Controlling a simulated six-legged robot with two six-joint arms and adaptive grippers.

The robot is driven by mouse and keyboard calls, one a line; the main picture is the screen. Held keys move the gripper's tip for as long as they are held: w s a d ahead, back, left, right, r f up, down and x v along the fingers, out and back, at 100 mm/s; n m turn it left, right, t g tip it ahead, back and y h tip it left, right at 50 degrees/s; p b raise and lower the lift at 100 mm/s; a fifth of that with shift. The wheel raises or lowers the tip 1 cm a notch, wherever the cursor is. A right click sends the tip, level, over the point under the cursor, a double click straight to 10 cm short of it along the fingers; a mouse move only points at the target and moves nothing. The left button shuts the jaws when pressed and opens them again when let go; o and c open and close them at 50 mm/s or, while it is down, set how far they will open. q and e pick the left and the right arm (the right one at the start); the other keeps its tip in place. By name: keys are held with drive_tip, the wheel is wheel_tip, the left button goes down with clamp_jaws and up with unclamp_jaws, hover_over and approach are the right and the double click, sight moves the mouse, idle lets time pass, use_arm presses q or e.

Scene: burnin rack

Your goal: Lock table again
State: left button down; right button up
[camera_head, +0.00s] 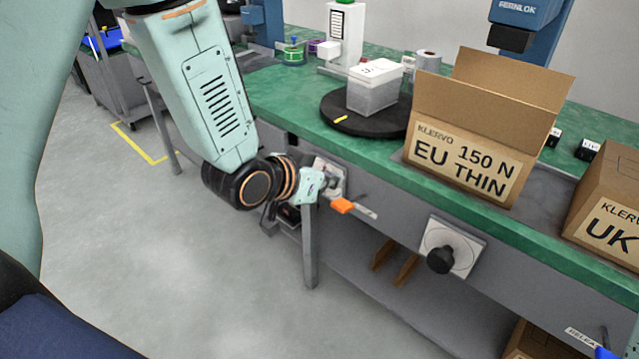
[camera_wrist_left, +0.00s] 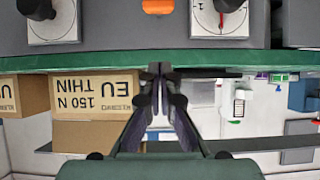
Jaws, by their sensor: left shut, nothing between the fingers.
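A round black turntable (camera_head: 372,113) with a yellow mark sits on the green bench, bearing a white-lidded clear box (camera_head: 375,88). Below it on the bench front is an orange lever or tab (camera_head: 342,206) beside a small plate; the orange piece also shows at the top of the upside-down left wrist view (camera_wrist_left: 158,6). I cannot tell whether it is locked. My left gripper (camera_head: 328,183) is in front of the bench front, just left of the orange piece, partly hiding a white dial plate. In the left wrist view its fingers (camera_wrist_left: 160,72) are together and empty. My right gripper is not in view.
A black knob (camera_head: 440,260) on a white plate is further right on the bench front. An open EU THIN carton (camera_head: 468,160) and a UK carton (camera_head: 610,205) stand on the bench. A dial with a red pointer (camera_wrist_left: 220,16) shows in the wrist view. The floor at left is clear.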

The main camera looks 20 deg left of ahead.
sight(337, 206)
use_arm(q)
drive_tip(key=x, duration=0.2)
drive_tip(key=b+x, duration=0.1)
drive_tip(key=x, duration=0.2)
drive_tip(key=shift+s+f, duration=0.15)
drive_tip(key=shift+f, duration=0.15)
drive_tip(key=shift+s+a+f+b, duration=0.1)
drive_tip(key=shift+s+f+b, duration=0.2)
drive_tip(key=shift+f, duration=0.2)
drive_tip(key=shift+s+f+b, duration=0.2)
drive_tip(key=shift+f+b, duration=0.15)
drive_tip(key=shift+f, duration=0.15)
drive_tip(key=shift+s+a+f, duration=0.1)
drive_tip(key=shift+a+f, duration=0.05)
drive_tip(key=shift+f, duration=0.35)
drive_tip(key=shift+r, duration=0.1)
